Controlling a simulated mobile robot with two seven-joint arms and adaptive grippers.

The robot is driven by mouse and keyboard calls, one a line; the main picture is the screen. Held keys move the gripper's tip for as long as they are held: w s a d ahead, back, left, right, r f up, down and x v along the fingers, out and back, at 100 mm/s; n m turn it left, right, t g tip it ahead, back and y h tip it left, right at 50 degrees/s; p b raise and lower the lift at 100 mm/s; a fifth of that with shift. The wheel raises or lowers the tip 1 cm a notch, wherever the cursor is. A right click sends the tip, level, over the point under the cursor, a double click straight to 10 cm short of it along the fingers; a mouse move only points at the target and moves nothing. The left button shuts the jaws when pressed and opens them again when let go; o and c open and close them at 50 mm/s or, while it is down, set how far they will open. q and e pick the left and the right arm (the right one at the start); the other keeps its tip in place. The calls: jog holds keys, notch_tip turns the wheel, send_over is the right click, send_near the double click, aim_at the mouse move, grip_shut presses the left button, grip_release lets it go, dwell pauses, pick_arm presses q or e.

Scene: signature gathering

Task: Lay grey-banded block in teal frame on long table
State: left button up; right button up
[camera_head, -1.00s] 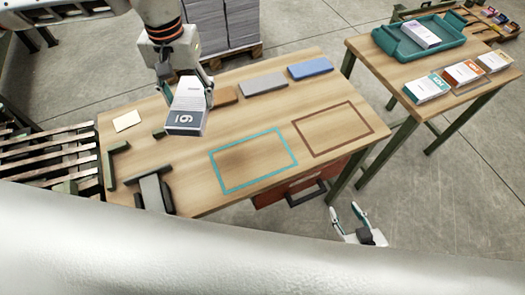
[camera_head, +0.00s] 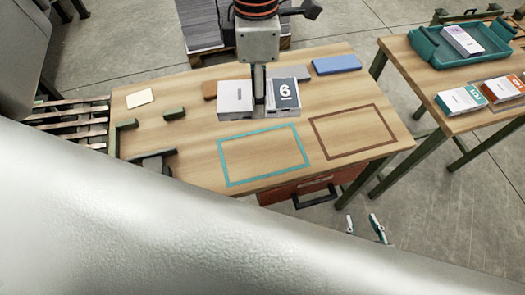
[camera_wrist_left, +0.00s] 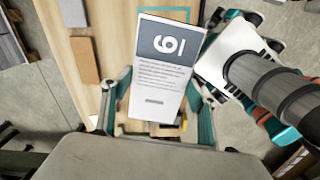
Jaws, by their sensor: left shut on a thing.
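The grey-banded block (camera_head: 236,97) is white with a dark grey band bearing a number 6. My left gripper (camera_head: 259,102) is shut on it across its middle and holds it over the long table (camera_head: 188,155), beyond the teal frame's far edge. The left wrist view shows the block (camera_wrist_left: 160,75) between the two teal fingers (camera_wrist_left: 165,108). The teal frame (camera_head: 268,176) is an empty outline on the tabletop, nearer to me than the block. Whether the block touches the table cannot be told. My right gripper (camera_head: 363,227) is open and empty beyond the table's front edge, partly hidden.
A brown frame (camera_head: 316,134) lies empty right of the teal one. A blue slab (camera_head: 336,65) and partly hidden slabs lie behind the block. Green brackets (camera_head: 126,125) stand at the left. A second table (camera_head: 425,75) at right carries a teal tray (camera_head: 437,52) and boxes.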

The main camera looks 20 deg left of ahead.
pick_arm(q)
jog(key=shift+s+d+r+n, duration=0.15)
jog(key=shift+d+n, duration=0.25)
jog(key=shift+n, duration=0.5)
jog(key=shift+s+f, duration=0.15)
jog(key=shift+f, duration=0.05)
jog(key=b, duration=0.2)
send_over(262, 153)
jog(key=shift+n, duration=0.3)
notch_tip(262, 153, down, 15)
jog(key=shift+f, duration=0.35)
notch_tip(262, 153, down, 3)
jog(key=shift+f, duration=0.55)
